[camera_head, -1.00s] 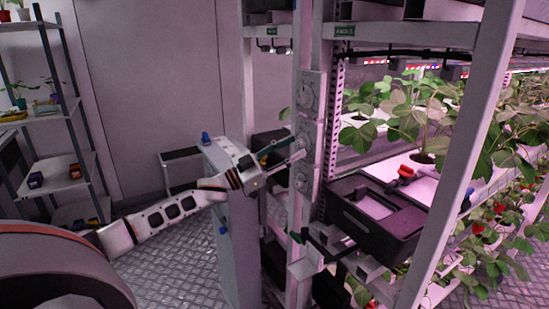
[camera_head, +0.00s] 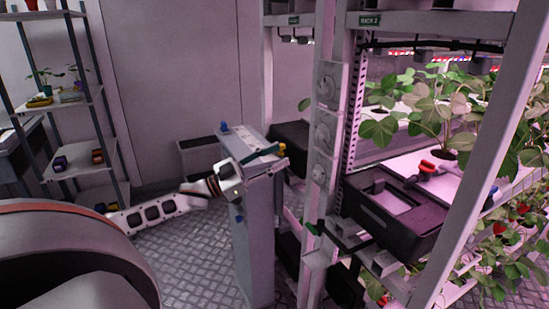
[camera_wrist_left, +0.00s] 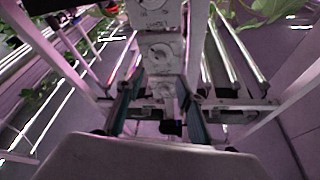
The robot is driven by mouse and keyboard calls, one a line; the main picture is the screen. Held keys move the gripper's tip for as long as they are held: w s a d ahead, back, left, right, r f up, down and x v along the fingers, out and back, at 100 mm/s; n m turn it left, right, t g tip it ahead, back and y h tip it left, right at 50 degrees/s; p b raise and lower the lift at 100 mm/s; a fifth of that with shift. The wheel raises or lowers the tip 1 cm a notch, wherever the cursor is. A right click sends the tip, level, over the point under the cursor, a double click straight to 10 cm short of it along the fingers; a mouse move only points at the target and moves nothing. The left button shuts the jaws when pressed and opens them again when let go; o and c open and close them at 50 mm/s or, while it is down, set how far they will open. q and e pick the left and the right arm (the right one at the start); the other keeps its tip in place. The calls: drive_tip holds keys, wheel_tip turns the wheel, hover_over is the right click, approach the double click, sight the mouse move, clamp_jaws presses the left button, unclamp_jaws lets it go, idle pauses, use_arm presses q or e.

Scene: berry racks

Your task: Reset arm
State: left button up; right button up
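My left arm enters from the lower left in the head view. Its gripper (camera_head: 270,152) is beside the top of a grey post and left of the rack upright with round dials (camera_head: 323,136). In the left wrist view, the two fingers of this gripper (camera_wrist_left: 160,100) are spread apart with nothing held between them. The dial panels (camera_wrist_left: 160,52) show beyond the fingers, apart from them. My right gripper is in neither view.
A grey post (camera_head: 250,235) stands close to my left gripper. A black crate (camera_head: 385,215) sits on the plant rack at right, with strawberry plants (camera_head: 425,110) behind it. A shelf (camera_head: 75,165) stands far left. Metal floor (camera_head: 190,260) is open between.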

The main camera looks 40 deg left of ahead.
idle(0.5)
use_arm(q)
drive_tip(key=s+d+f+n+g+y, duration=0.15)
drive_tip(key=d+f, duration=0.25)
drive_tip(key=f, duration=0.4)
drive_tip(key=s+d+f+n+y, duration=0.1)
drive_tip(key=s+d+f+y, duration=0.15)
drive_tip(key=f, duration=0.65)
drive_tip(key=s+d+f+n+g+y, duration=0.1)
drive_tip(key=s+d+f+n+y, duration=0.1)
drive_tip(key=d+f, duration=0.45)
drive_tip(key=s+d+f+n+g+y, duration=0.1)
drive_tip(key=s+d+f+g, duration=0.5)
drive_tip(key=s+d+f, duration=1)
wheel_tip(320, 180, down, 4)
drive_tip(key=s+y, duration=0.1)
drive_tip(key=s, duration=0.2)
drive_tip(key=shift+r+y, duration=0.25)
drive_tip(key=shift+y, duration=0.15)
drive_tip(key=shift+n, duration=0.25)
